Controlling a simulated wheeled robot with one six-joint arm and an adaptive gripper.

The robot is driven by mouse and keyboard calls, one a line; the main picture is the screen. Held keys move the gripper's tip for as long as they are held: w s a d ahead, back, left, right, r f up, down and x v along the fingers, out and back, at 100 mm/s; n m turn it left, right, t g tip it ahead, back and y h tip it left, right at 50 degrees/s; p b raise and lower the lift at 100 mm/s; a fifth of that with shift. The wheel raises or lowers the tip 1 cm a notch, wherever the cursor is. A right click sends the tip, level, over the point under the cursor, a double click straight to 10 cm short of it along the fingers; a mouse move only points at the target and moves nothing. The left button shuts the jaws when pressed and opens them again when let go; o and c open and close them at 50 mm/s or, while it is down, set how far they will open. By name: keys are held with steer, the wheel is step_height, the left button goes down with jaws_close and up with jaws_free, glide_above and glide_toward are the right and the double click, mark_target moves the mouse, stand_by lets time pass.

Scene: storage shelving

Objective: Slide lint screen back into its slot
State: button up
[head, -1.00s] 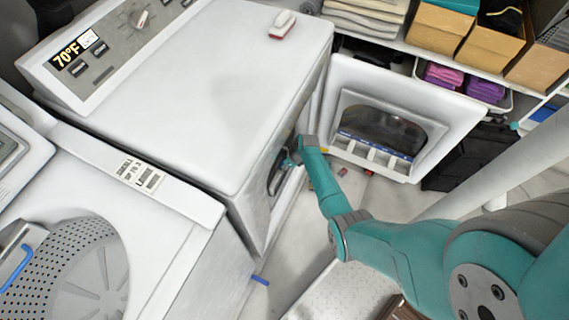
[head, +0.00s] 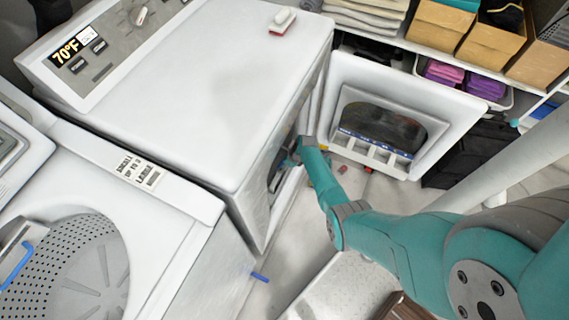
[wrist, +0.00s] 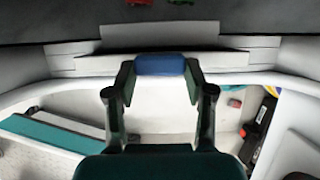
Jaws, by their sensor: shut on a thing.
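The white dryer (head: 215,85) stands with its front opening (head: 276,165) facing right. My gripper (head: 286,163) is at that opening, partly hidden by my arm and the dryer's edge. In the wrist view my gripper (wrist: 160,72) is shut on a small blue piece, which looks like the handle end of the lint screen (wrist: 160,62). The rest of the screen is hidden from view. The blue piece lies at the white lip of the opening (wrist: 85,64), in line with a raised white edge. I cannot tell how deep the screen sits in its slot.
The dryer door (head: 455,105) hangs open at the right, with a blue-edged strip near its bottom. A washer with an open drum (head: 70,265) stands at the left. Shelves with towels (head: 365,15) and boxes (head: 490,40) are behind. Small red objects lie on the floor (head: 343,169).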

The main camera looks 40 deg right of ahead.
steer(key=shift+f, duration=1.8)
steer(key=shift+w+f, duration=0.1)
steer(key=shift+f, duration=0.7)
steer(key=o, duration=1.3)
steer(key=shift+r, duration=0.1)
steer(key=shift+v, duration=5.85)
